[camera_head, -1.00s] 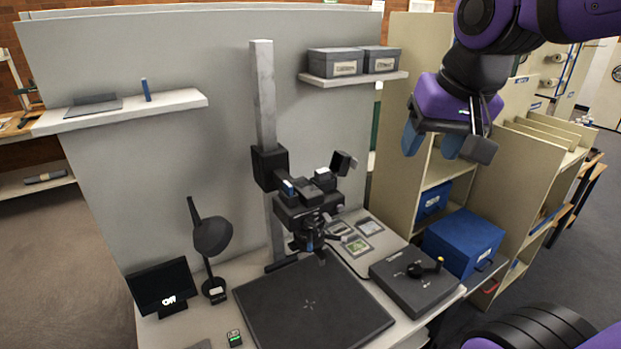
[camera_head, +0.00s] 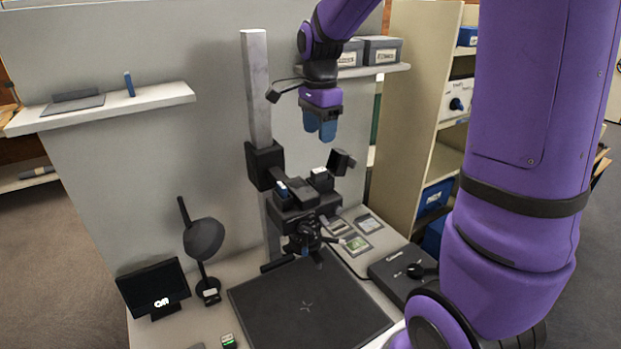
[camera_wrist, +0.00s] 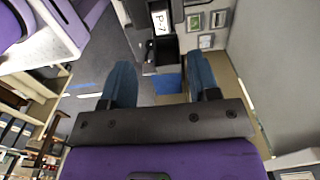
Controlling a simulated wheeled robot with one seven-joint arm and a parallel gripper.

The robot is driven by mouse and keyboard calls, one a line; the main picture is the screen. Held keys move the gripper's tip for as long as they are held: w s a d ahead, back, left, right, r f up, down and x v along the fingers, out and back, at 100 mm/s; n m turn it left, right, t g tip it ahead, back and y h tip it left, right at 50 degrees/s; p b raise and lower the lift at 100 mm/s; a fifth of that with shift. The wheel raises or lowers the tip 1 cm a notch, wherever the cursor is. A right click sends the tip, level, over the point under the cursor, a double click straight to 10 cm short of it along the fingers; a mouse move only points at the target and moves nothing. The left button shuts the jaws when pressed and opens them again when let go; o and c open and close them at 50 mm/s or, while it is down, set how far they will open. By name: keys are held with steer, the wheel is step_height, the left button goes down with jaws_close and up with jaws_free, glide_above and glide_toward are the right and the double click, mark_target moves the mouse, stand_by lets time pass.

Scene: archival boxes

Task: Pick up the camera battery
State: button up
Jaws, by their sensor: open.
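The copy stand carries a black camera assembly (camera_head: 300,200) on its upright column. A small dark block with a white label on top (camera_head: 320,174) sits on this assembly, and a smaller blue-and-white piece (camera_head: 281,188) sits left of it. I cannot tell for certain which is the camera battery. My gripper (camera_head: 319,134) is open and empty, fingers down, above the labelled block and apart from it. In the wrist view, the blue fingers stand apart, and a black block with a white label reading "P-7" (camera_wrist: 161,22) shows beyond their tips.
The grey column (camera_head: 256,90) stands left of my gripper, and a shelf with grey boxes (camera_head: 380,51) is behind it. A black arm piece (camera_head: 341,161) rises right of the camera. Below lie a dark baseboard (camera_head: 310,306), a lamp (camera_head: 203,238) and a small screen (camera_head: 154,287).

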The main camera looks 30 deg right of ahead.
glide_above(319, 170)
step_height(319, 170, down, 5)
steer(key=shift+s+a+r, duration=0.1)
steer(key=shift+a+r, duration=0.05)
steer(key=shift+r, duration=0.05)
steer(key=shift+d+f, duration=0.2)
steer(key=shift+f, duration=2.75)
steer(key=c, duration=1)
steer(key=shift+r, duration=0.1)
